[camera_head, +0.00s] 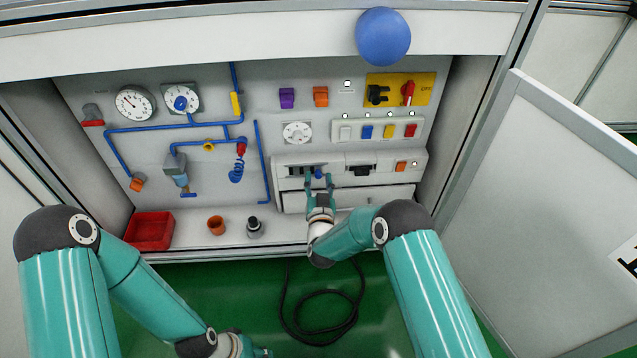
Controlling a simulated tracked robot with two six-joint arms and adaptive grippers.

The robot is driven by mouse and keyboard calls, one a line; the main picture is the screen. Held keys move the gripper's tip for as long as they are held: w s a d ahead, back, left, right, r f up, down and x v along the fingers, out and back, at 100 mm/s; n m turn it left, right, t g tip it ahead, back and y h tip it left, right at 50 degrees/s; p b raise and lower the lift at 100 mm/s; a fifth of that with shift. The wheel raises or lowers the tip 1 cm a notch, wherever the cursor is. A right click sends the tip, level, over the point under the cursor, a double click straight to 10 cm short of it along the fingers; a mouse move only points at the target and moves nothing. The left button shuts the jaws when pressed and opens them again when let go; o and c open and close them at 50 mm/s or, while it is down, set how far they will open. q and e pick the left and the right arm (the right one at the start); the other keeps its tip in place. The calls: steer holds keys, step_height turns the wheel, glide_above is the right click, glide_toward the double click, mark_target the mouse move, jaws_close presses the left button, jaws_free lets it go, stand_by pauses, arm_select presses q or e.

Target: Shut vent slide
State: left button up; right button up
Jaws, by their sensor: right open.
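The vent slide seems to be the small blue knob (319,173) on the dark slotted strip (296,171) of the white lower unit. My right gripper (319,180) is at this strip, fingers pointing at the panel. It is open, with one finger on each side of the blue knob. I cannot tell if the fingers touch it. The gripper hides part of the strip and the drawer front below. My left gripper (258,352) is low at the bottom edge, far from the panel, mostly cut off, so its jaws cannot be read.
Blue pipes and gauges cover the left panel. A blue ball (383,36) shows at the top. A black cable (322,326) lies on the green floor.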

steer(key=shift+w, duration=0.5)
jaws_close()
